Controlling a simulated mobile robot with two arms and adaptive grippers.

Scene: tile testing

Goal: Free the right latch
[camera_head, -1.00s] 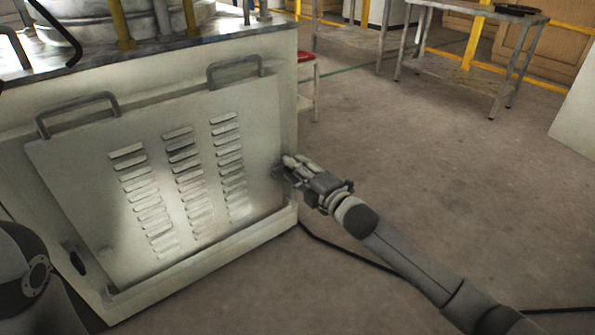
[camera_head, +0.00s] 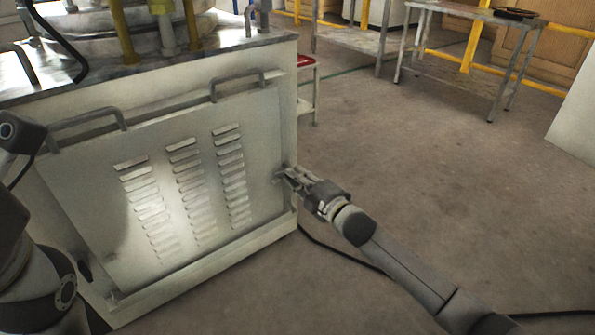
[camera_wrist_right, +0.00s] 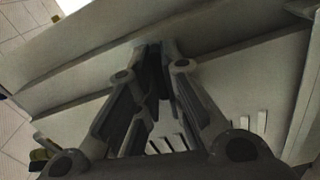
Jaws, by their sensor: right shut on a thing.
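The grey louvred panel (camera_head: 95,225) stands upright on the front of a pale machine cabinet. My right gripper (camera_head: 284,173) is at the panel's right edge, its fingers shut on the right latch (camera_head: 278,178). The latch is a small dark part, mostly hidden by the fingertips, so its turn angle cannot be told. In the right wrist view my right gripper (camera_wrist_right: 155,55) points at the pale panel surface, with its fingers close together. Links of my left arm show at the left edge of the head view; its gripper does not show.
Two bar handles (camera_head: 238,84) sit along the panel's top. Pipes rise from the cabinet top (camera_head: 165,80). A red-topped stool (camera_head: 307,62) stands behind the cabinet. A metal table (camera_head: 465,80) stands at the back right. A dark cable (camera_head: 340,252) lies on the floor (camera_head: 430,180), which is mostly open.

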